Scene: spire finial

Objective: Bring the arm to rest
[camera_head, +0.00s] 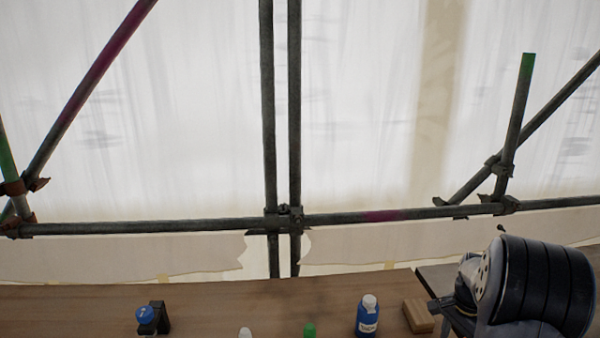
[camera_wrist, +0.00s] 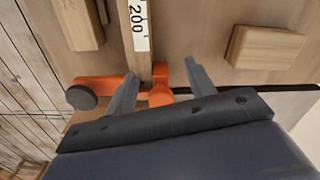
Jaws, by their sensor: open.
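My gripper (camera_wrist: 160,69) is open in the wrist view, its two grey fingers spread apart. Between and just beyond the fingers are an orange clamp-like piece (camera_wrist: 160,96) and a wooden strip (camera_wrist: 139,62) with a white label reading 200. I cannot tell whether the fingers touch either of them. In the head view my dark arm end fills the lower right, above the bench, and its fingertips are not clear there.
The wooden bench (camera_head: 210,300) holds a blue bottle (camera_head: 368,316), a green cap (camera_head: 309,329), a white cap (camera_head: 245,332), a black holder (camera_head: 160,316) with a blue-topped item (camera_head: 145,314), and a wooden block (camera_head: 418,316). Scaffold poles (camera_head: 180,227) stand behind. Two wooden blocks (camera_wrist: 79,22) (camera_wrist: 264,47) flank the strip.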

